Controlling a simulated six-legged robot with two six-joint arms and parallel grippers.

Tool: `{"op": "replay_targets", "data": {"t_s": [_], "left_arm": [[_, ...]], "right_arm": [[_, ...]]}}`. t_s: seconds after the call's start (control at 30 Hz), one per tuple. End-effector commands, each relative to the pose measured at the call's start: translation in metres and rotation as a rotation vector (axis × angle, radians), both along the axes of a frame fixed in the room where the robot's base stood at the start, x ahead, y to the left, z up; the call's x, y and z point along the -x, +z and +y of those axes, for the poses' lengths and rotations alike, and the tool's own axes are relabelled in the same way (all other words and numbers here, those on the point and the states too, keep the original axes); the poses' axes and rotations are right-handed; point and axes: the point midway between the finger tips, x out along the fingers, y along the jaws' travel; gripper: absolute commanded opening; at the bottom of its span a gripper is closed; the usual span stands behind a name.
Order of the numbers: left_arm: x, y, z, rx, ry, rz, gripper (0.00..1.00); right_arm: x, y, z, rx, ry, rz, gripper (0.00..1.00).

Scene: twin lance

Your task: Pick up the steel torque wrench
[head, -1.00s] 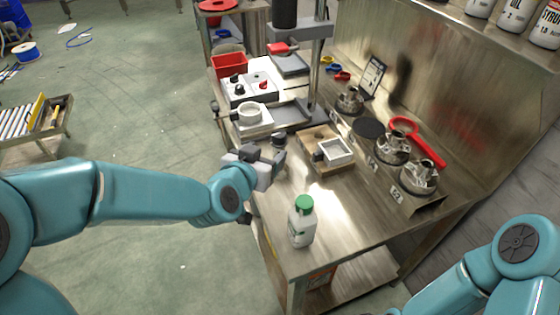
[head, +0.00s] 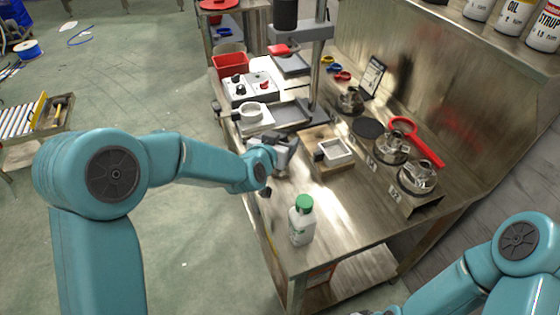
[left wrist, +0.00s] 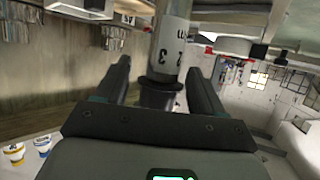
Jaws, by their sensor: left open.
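My left gripper (head: 286,152) is over the near left edge of the steel bench, left of a wooden block with a square metal frame (head: 335,151). In the left wrist view its two fingers (left wrist: 160,68) are apart. A pale grey cylinder (left wrist: 170,45) with dark printed figures and a dark collar shows between them. It may be the steel torque wrench, but I cannot tell for sure. I cannot tell whether the fingers touch it. In the head view the gripper hides that spot. My right gripper is outside the frames.
A white bottle with a green cap (head: 302,222) stands near the bench's front corner. Metal pieces (head: 416,176) and a red-handled tool (head: 417,140) lie on the right. A press column (head: 316,75), a control box (head: 250,88) and a red bin (head: 229,65) are farther back.

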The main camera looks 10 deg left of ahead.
Motion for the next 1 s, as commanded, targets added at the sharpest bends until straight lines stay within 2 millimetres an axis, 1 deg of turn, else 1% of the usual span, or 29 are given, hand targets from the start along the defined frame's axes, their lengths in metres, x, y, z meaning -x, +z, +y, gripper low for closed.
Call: {"op": "replay_targets", "data": {"t_s": [0.03, 0.07, 0.1, 0.17, 0.2, 0.23, 0.53, 0.67, 0.77, 0.87, 0.97, 1.0], "left_arm": [[0.0, 0.0, 0.0, 0.0, 0.0, 0.0, 0.59], [0.0, 0.0, 0.0, 0.0, 0.0, 0.0, 0.49], [0.0, 0.0, 0.0, 0.0, 0.0, 0.0, 0.36], [0.0, 0.0, 0.0, 0.0, 0.0, 0.0, 0.17], [0.0, 0.0, 0.0, 0.0, 0.0, 0.0, 0.04], [0.0, 0.0, 0.0, 0.0, 0.0, 0.0, 0.0], [0.0, 0.002, 0.0, 0.0, 0.001, -0.004, 0.0], [0.0, 0.008, 0.0, 0.0, 0.001, -0.006, 0.0], [-0.001, 0.018, 0.0, 0.0, 0.002, -0.007, 0.0], [0.0, 0.035, 0.0, 0.002, 0.001, -0.01, 0.0], [0.0, 0.059, 0.0, 0.003, 0.003, -0.01, 0.0], [0.0, 0.071, 0.0, 0.003, 0.002, -0.011, 0.0]], "right_arm": [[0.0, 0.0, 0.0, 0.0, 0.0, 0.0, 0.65], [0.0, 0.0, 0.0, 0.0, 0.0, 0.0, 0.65], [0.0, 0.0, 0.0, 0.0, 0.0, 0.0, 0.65], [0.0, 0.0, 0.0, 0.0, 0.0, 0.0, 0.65], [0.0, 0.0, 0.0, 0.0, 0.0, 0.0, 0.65], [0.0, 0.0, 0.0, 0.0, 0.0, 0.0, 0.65], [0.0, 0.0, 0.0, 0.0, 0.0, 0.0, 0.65], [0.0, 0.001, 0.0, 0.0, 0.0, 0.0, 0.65], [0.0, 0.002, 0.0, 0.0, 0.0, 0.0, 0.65], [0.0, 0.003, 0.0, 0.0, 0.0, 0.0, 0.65], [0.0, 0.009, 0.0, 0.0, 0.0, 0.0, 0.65], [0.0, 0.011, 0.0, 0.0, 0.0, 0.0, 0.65]]}}
